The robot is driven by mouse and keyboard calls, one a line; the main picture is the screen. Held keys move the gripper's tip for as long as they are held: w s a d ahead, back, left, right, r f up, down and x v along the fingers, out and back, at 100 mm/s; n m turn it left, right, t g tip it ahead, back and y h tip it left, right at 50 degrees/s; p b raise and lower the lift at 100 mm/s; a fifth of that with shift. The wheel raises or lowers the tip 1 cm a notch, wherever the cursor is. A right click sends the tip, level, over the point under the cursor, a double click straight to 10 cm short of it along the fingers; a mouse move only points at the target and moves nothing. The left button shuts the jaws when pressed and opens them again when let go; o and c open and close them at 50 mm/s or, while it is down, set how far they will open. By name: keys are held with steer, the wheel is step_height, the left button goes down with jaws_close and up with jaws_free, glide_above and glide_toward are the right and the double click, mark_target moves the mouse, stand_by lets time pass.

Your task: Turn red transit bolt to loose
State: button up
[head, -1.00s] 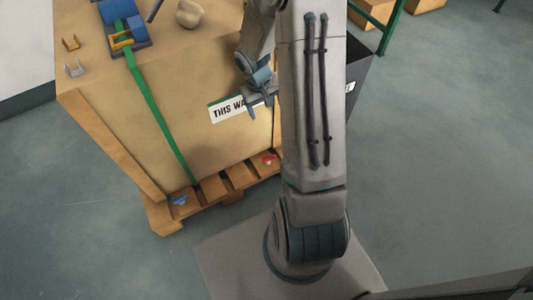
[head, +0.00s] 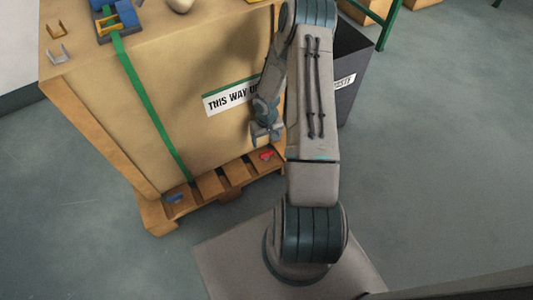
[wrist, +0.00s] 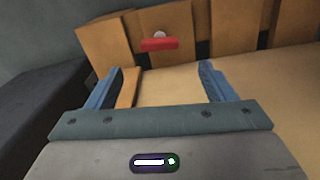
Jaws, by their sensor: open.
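The red transit bolt (head: 266,155) sits on the pallet at the foot of the crate, toward its right end. In the wrist view it shows as a red bar with a pale round centre (wrist: 159,42), on a wooden pallet board. My gripper (head: 266,135) is just above the red bolt in the head view, by the crate's front face. In the wrist view its two blue fingers (wrist: 160,82) are spread and empty, and the bolt lies beyond them, between their lines and apart from them. A blue bolt (head: 175,197) sits at the pallet's left end.
The large crate (head: 165,120) carries a green strap (head: 150,110) and a "THIS WAY UP" label (head: 228,97). The pallet (head: 209,184) lies under it. A dark bin (head: 350,80) stands right of the crate, close beside my arm. Open floor (head: 440,150) lies to the right.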

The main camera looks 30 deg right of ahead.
mark_target(267, 152)
step_height(267, 152, down, 10)
steer(key=b, duration=0.3)
steer(key=shift+r, duration=0.15)
steer(key=shift+r, duration=0.1)
steer(key=c, duration=1)
